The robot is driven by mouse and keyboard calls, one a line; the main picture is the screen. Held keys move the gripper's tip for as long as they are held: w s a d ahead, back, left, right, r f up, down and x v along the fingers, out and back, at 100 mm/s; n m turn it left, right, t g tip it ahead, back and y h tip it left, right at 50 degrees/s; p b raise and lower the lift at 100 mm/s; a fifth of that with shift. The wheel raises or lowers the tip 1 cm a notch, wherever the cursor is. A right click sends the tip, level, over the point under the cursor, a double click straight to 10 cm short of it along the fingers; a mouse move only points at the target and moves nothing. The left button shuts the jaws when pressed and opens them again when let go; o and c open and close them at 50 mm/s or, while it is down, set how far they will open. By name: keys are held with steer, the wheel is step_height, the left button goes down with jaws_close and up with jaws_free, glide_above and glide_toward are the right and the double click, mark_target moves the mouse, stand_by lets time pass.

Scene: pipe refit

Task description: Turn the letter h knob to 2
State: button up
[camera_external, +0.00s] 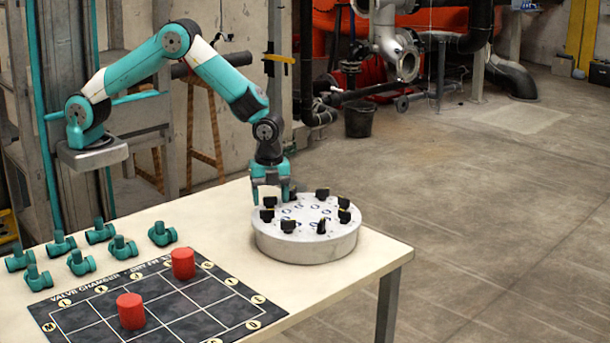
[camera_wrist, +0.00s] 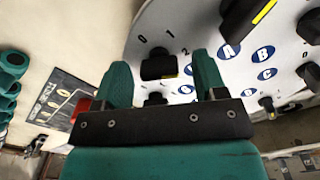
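A round grey dial plate (camera_external: 305,246) on the table carries several black knobs around its rim and blue oval letter labels. In the wrist view, the letters A and B are readable on the plate (camera_wrist: 215,15); I cannot make out an H. One black knob (camera_wrist: 158,66) with a yellow mark shows between my fingers, beside the numbers 0, 1 and 2. Another black knob (camera_wrist: 155,98) is partly hidden behind my gripper. My gripper (camera_external: 271,200) points down at the plate's far left edge. Its teal fingers are apart (camera_wrist: 160,62); contact with a knob cannot be told.
Several teal pipe fittings (camera_external: 120,247) stand on the table's left. A black grid board (camera_external: 195,305) lies in front with two red cylinders, one near (camera_external: 131,311) and one farther back (camera_external: 183,263). The table (camera_external: 370,262) is clear right of the plate.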

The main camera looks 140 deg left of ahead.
mark_target(268, 197)
step_height(268, 197, up, 17)
steer(key=b, duration=0.1)
steer(key=shift+r+b, duration=0.2)
steer(key=shift+b, duration=0.15)
steer(key=s+d+r+n+y, duration=0.1)
steer(key=s+d+r+n, duration=0.15)
steer(key=s+d, duration=0.25)
steer(key=s+d+r+n+y, duration=0.1)
steer(key=s+d+r+n, duration=0.1)
steer(key=s+d+n, duration=0.3)
steer(key=s+d+n+y, duration=0.1)
steer(key=s+d+n, duration=0.1)
steer(key=s, duration=0.6)
steer(key=s+d+f+n+y, duration=0.1)
steer(key=s+d+n, duration=0.2)
steer(key=s, duration=0.4)
steer(key=shift+s+f, duration=0.15)
steer(key=shift+s, duration=0.2)
steer(key=shift+n, duration=0.25)
